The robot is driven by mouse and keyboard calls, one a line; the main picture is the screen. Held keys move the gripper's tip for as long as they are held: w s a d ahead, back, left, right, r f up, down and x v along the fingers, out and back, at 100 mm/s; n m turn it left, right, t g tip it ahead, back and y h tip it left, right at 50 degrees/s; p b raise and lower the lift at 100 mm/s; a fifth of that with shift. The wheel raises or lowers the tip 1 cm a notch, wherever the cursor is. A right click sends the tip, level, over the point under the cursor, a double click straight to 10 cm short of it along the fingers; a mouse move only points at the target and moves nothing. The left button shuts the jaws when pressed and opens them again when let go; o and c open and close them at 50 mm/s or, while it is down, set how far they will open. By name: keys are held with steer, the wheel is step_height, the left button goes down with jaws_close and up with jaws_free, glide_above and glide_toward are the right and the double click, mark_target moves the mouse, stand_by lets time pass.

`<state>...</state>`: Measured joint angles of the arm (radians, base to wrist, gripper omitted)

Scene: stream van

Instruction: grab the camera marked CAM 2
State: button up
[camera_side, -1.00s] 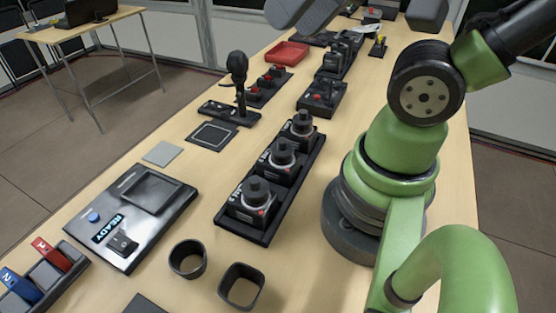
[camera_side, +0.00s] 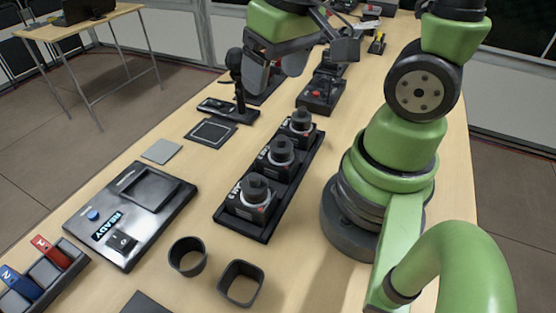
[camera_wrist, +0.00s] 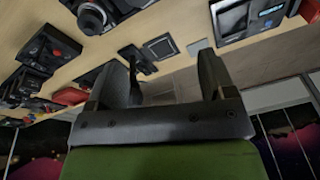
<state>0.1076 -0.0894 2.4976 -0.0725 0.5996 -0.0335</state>
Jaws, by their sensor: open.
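Three black cameras with round lens tops sit in a long black tray (camera_side: 233,232) left of my arm's base: a near one (camera_side: 255,197), a middle one (camera_side: 281,156) and a far one (camera_side: 302,124). Their side labels are too small to read surely, so I cannot tell which is CAM 2. My gripper (camera_side: 276,72) is open and empty, in the air beyond the tray near the microphone stand. In the wrist view its two fingers (camera_wrist: 162,85) are wide apart with nothing between them. One camera (camera_wrist: 94,17) shows at the top left there.
A black microphone stand (camera_side: 236,75) rises near my gripper. A READY panel (camera_side: 130,217), two dark cups (camera_side: 187,257) (camera_side: 241,284) and a holder with red and blue pieces (camera_side: 38,270) lie nearer. A box with a red knob (camera_side: 321,95) stands beyond the tray.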

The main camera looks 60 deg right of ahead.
mark_target(280, 136)
steer(key=f+g, duration=0.1)
steer(key=f, duration=0.1)
steer(key=d+f, duration=0.1)
steer(key=f, duration=0.1)
steer(key=f+g, duration=0.1)
steer(key=f, duration=0.2)
steer(key=shift+s+d+n+g, duration=0.2)
steer(key=shift+d+n+g, duration=0.1)
steer(key=shift+d+n, duration=0.1)
steer(key=shift+w+f, duration=0.2)
steer(key=shift+f, duration=4.55)
steer(key=c, duration=1)
